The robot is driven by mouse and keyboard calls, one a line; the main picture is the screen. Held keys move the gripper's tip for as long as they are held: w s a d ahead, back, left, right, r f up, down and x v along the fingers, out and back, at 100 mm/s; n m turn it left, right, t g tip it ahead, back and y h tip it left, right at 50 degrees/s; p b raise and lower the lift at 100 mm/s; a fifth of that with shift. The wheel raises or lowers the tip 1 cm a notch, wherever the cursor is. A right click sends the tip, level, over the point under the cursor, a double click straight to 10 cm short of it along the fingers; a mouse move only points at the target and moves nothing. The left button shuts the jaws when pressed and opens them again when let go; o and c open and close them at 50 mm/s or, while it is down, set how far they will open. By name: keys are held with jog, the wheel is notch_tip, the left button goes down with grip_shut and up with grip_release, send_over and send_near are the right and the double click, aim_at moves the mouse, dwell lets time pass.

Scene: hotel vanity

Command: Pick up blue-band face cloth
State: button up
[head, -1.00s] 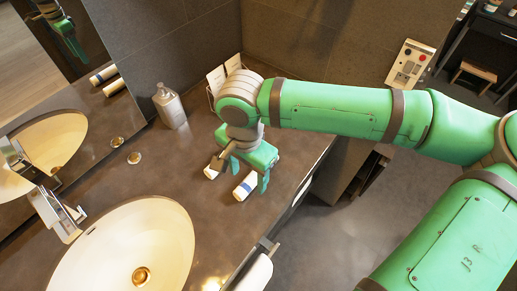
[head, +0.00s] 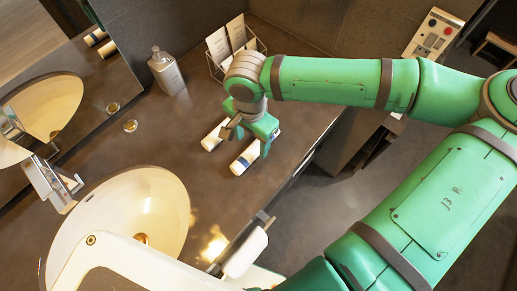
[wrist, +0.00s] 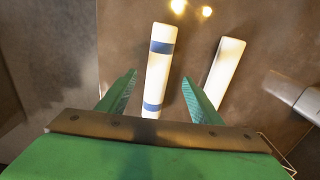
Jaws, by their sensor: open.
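The blue-band face cloth is a white roll with blue bands (wrist: 158,70), lying on the counter. In the wrist view it lies lengthwise between my two open fingers, with its near end reaching between them. In the head view the cloth (head: 240,163) lies just below my gripper (head: 256,143). My gripper (wrist: 157,92) is open and holds nothing; whether a finger touches the cloth cannot be told. A second, white roll (wrist: 222,72) lies to the right in the wrist view, outside the right finger; in the head view it is at the left (head: 211,139).
A soap bottle (head: 166,71) and a wire rack with cards (head: 228,45) stand at the back of the counter. An oval basin (head: 150,203) with a faucet (head: 53,186) lies at the left. A white roll on a holder (head: 244,252) is at the counter's front edge.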

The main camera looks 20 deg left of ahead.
aim_at(257, 147)
jog(key=f, duration=0.2)
jog(key=d+f, duration=0.1)
jog(key=f, duration=0.1)
jog(key=shift+w, duration=0.3)
jog(key=shift+r, duration=0.1)
jog(key=shift+c, duration=0.7)
jog(key=shift+w, duration=0.1)
jog(key=c, duration=1)
jog(key=shift+d, duration=0.1)
